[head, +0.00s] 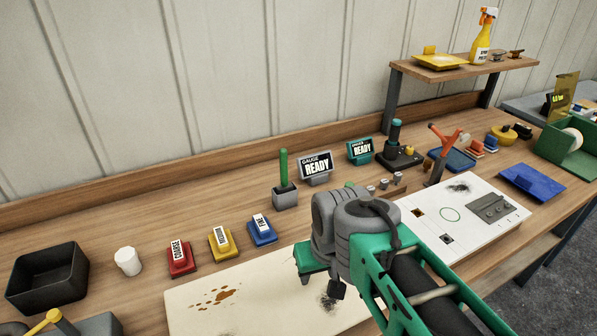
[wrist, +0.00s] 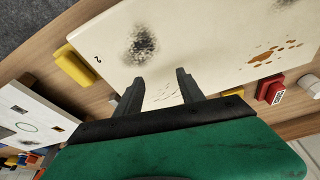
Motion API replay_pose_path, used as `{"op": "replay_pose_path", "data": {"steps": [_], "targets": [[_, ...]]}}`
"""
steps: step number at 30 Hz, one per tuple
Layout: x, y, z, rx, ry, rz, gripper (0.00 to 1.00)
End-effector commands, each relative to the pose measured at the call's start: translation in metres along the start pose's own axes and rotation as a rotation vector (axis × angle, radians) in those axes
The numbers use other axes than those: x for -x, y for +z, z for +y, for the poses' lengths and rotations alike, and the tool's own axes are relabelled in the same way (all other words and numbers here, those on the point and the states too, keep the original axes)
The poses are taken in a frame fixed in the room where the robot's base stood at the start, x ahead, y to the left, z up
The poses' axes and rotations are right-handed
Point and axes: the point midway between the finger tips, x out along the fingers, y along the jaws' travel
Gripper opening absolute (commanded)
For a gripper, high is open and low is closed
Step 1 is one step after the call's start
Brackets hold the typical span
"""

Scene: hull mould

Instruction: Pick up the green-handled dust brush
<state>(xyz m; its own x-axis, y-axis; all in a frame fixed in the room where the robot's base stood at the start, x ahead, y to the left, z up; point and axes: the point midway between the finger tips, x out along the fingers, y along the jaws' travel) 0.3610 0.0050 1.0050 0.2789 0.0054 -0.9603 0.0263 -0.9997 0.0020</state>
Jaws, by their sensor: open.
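The green-handled dust brush (head: 284,168) stands upright in a small grey holder (head: 285,198) at the back of the bench in the head view. Its bristle end is hidden inside the holder. My gripper (wrist: 159,78) is open and empty in the wrist view, its two dark fingers apart above a pale panel (wrist: 205,35). In the head view it is largely covered by my own arm, to the right of the brush and nearer the front. The brush does not show in the wrist view.
Red (head: 180,260), yellow (head: 222,244) and blue (head: 262,231) labelled blocks stand left of the holder. A grey gauge sign (head: 316,166) stands close to its right. A white cup (head: 128,262) and black bin (head: 47,276) are at the left. A raised shelf (head: 460,67) stands at the right.

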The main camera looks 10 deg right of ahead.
Motion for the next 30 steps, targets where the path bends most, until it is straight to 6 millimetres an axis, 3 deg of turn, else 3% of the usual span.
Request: {"op": "replay_pose_path", "data": {"steps": [3,9,14,18,21,24,30], "targets": [[0.032,-0.055,-0.003,0.022,-0.009,-0.03,0.45],[0.065,-0.17,0.004,0.048,-0.019,-0.103,0.45],[0.065,-0.25,0.008,0.081,-0.026,-0.159,0.45],[0.049,-0.306,0.012,0.114,-0.029,-0.207,0.45],[0.032,-0.333,0.015,0.137,-0.029,-0.24,0.45],[0.016,-0.348,0.018,0.154,-0.028,-0.264,0.45],[-0.006,-0.355,0.02,0.168,-0.026,-0.283,0.45]]}}
